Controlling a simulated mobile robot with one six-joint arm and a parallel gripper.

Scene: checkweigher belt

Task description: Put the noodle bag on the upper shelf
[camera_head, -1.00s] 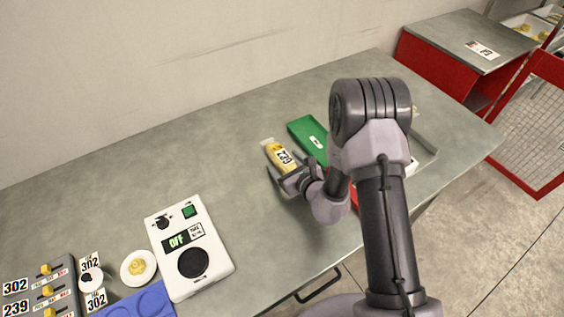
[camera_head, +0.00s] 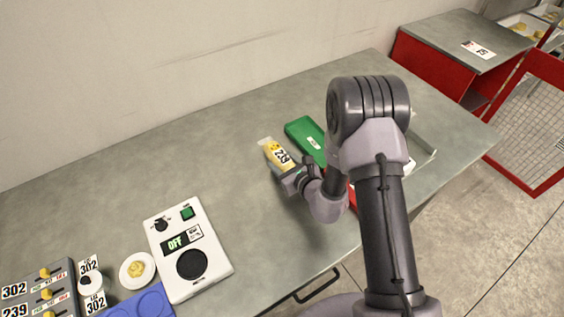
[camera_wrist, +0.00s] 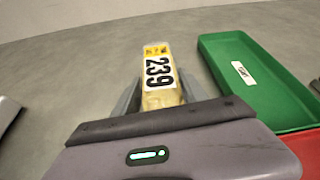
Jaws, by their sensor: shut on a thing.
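The noodle bag (camera_head: 277,153) is a clear bag with yellow contents and a label. In the wrist view the bag (camera_wrist: 160,78) carries the number 239 and sticks out past the fingers. My gripper (camera_head: 287,174) is shut on its near end, over the middle of the grey table. I cannot tell whether the bag touches the table. The red cabinet (camera_head: 432,68) with a grey top stands at the back right; I cannot tell whether it holds the upper shelf.
A green tray (camera_head: 306,134) lies just right of the bag, with a red tray (camera_wrist: 300,147) beside it. A white scale box (camera_head: 208,262) reading OFF and a small plate (camera_head: 138,270) stand at the front left. The table's back left is clear.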

